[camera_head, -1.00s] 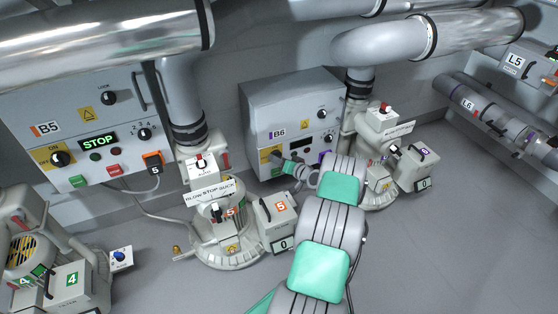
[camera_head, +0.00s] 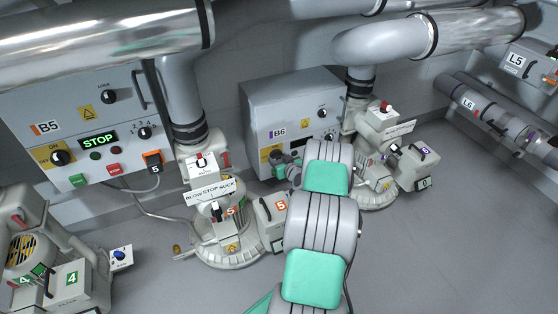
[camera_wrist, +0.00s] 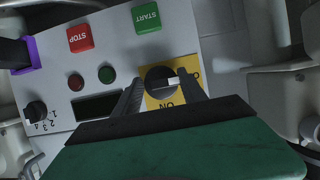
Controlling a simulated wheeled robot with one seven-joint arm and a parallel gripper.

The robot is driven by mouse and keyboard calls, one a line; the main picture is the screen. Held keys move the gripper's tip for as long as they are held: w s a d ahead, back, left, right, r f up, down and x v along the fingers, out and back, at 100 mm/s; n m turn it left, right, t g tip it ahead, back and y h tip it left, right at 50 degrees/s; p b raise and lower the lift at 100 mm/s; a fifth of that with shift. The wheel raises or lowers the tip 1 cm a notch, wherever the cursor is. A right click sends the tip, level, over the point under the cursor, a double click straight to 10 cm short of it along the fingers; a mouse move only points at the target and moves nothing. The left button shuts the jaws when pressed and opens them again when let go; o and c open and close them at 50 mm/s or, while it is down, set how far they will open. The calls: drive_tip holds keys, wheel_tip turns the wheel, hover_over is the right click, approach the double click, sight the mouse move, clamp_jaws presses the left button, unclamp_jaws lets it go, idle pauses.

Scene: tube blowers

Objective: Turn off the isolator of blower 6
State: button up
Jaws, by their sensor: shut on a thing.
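The blower 6 cabinet (camera_head: 290,108), marked B6, stands at the back wall in the head view. Its isolator is a black knob (camera_wrist: 158,78) on a yellow plate (camera_wrist: 153,103) in the wrist view. The knob's white mark points right, toward a partly covered label starting with O. The ON label shows upside down below the knob. My gripper (camera_wrist: 160,92) is shut on the knob, one finger at each side. In the head view my gripper (camera_head: 278,158) is at the cabinet's lower left, and my arm hides part of the cabinet front.
Red STOP (camera_wrist: 80,38) and green START (camera_wrist: 147,16) buttons lie near the knob. The panel display (camera_wrist: 97,106) is dark. A selector knob (camera_wrist: 36,110) is farther left. Blower 5's box (camera_head: 95,125) stands left in the head view, its display reading STOP. Floor at right is clear.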

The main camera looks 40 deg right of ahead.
idle(0.4)
drive_tip(key=o, duration=1.4)
drive_tip(key=shift+c, duration=0.2)
drive_tip(key=p+v, duration=0.2)
drive_tip(key=v, duration=0.5)
drive_tip(key=shift+s+r+p, duration=0.15)
drive_tip(key=shift+s+p, duration=0.15)
drive_tip(key=shift+p, duration=0.1)
drive_tip(key=shift+a, duration=0.2)
